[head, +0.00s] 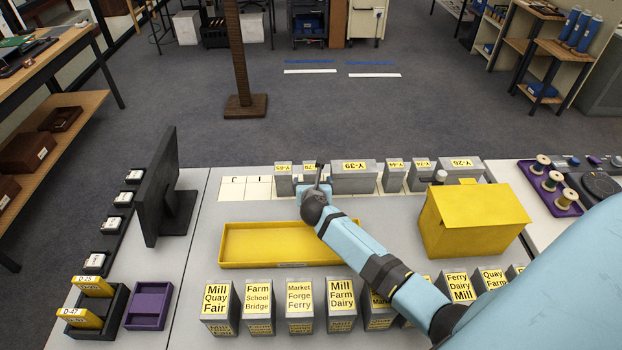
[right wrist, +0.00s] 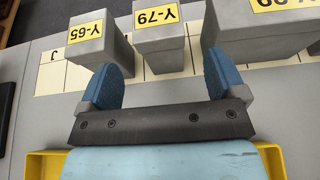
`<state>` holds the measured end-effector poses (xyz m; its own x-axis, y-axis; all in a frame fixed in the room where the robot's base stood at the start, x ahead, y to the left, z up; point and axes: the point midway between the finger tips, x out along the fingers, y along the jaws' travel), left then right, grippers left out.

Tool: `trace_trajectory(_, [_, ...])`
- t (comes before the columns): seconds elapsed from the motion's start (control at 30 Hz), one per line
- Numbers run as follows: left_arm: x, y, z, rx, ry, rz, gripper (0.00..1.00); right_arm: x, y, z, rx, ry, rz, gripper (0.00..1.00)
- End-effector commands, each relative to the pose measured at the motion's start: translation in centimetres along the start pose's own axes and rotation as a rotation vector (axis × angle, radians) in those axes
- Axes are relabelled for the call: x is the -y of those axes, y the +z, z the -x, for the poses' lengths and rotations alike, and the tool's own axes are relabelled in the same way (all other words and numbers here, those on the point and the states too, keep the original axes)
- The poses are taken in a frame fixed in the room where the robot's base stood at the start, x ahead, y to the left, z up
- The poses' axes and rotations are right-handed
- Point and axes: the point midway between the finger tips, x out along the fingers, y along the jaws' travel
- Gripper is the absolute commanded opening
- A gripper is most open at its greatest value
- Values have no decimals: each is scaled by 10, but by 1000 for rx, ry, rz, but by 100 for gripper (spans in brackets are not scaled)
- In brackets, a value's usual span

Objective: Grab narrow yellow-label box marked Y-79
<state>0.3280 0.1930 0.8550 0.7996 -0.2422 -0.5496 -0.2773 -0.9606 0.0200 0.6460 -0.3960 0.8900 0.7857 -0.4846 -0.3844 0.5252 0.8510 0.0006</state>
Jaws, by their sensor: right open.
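The narrow grey box with the yellow label Y-79 (right wrist: 162,42) stands upright in the right wrist view, just beyond and between my blue fingers. In the head view the same box (head: 309,167) is in the back row, partly hidden by my gripper. My right gripper (right wrist: 162,72) is open and empty, with its fingers pointing toward the box; I see no contact. In the head view the right gripper (head: 317,182) is at the near side of that row. My left gripper is not in view.
Box Y-65 (right wrist: 90,40) stands left of Y-79 and wider box Y-39 (head: 353,178) stands right, both close to my fingers. A yellow tray (head: 226,246) lies below my arm. A yellow container (head: 472,225) stands right. A dark monitor (head: 160,190) stands left.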

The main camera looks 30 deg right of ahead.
Motion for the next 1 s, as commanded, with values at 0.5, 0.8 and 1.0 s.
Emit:
trace_trajectory(0.5, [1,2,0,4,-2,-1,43,1,1,-60,2,2,4,89])
trace_trajectory(0.8, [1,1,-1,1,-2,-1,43,0,0,-75,1,3,2,89])
trace_trajectory(1.0, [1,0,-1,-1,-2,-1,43,0,0,-74,1,3,2,66])
